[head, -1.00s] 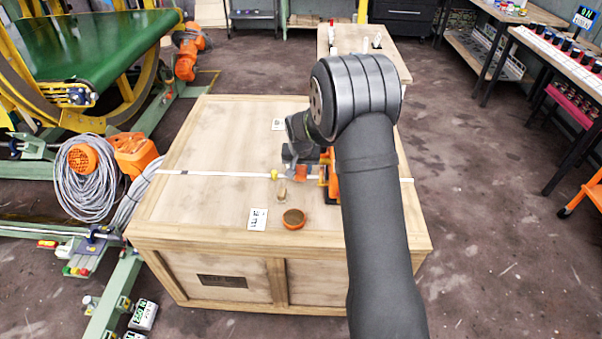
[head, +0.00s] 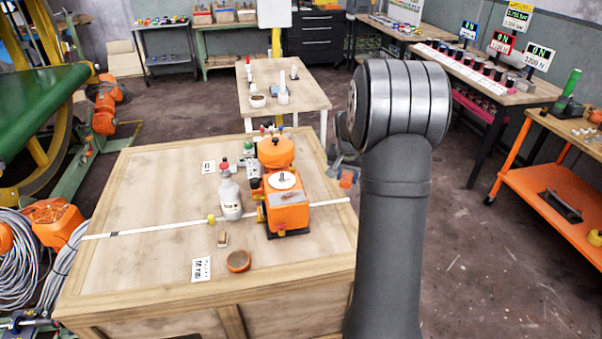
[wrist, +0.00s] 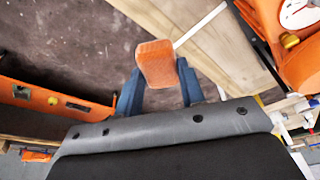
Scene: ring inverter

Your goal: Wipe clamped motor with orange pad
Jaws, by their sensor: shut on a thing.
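The orange motor (head: 286,195) stands clamped near the right side of the wooden crate top, with a pale round disc and a dark shaft on top. It also shows at the upper right of the wrist view (wrist: 292,55). My gripper (head: 347,170) is to the right of the motor, apart from it, near the crate's right edge. In the wrist view its blue fingers (wrist: 158,85) are shut on the orange pad (wrist: 156,62). The pad also shows in the head view (head: 348,179), small at the fingertips, touching nothing else.
A second table (head: 310,98) stands behind.

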